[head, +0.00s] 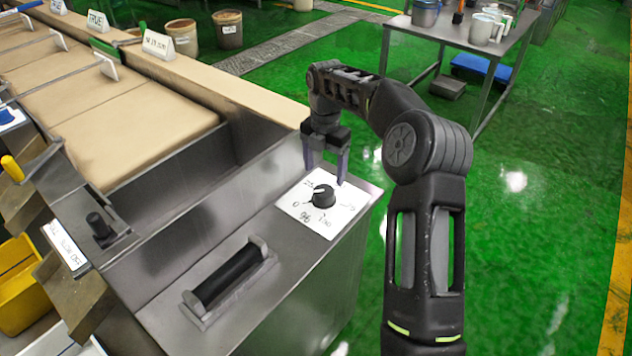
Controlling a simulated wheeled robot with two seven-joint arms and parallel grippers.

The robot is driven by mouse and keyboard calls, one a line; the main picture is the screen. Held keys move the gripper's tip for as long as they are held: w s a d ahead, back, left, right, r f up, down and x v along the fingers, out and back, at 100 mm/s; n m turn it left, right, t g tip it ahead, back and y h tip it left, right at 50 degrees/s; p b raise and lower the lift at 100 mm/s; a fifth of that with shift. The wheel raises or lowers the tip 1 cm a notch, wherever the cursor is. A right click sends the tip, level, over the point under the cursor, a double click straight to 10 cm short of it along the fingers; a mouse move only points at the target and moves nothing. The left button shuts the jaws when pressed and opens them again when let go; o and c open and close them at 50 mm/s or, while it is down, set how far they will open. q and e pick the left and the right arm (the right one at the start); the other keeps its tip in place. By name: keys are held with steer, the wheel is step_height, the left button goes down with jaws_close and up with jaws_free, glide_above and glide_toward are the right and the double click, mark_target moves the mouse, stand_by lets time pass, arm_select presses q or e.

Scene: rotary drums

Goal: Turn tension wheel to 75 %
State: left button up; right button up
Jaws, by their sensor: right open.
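The tension wheel is a black knob (322,195) with a pale pointer mark, on a white dial plate (342,213) at the right end of the steel machine top. Handwritten marks surround it, with 0 at its lower left; some are too small to read surely. The pointer mark faces up and left, near a mark at the upper left. My right gripper (325,176) points down above and just behind the knob. Its two fingers are apart, one to each side, and I see nothing between them. Whether they touch the knob is unclear. My left gripper is not in view.
A black roller handle (231,276) on a bracket and a small black knob (100,227) are on the steel top. Tan drum surfaces (120,120) lie at left, and a yellow bin (17,290) at lower left. A metal table (460,35) stands behind. Green floor is open at right.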

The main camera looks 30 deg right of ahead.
mark_target(325, 189)
steer(key=shift+s+r, duration=0.1)
steer(key=shift+s, duration=0.05)
steer(key=shift+f+p, duration=0.65)
steer(key=shift+f, duration=3.35)
steer(key=shift+c, duration=0.4)
steer(key=c, duration=1.3)
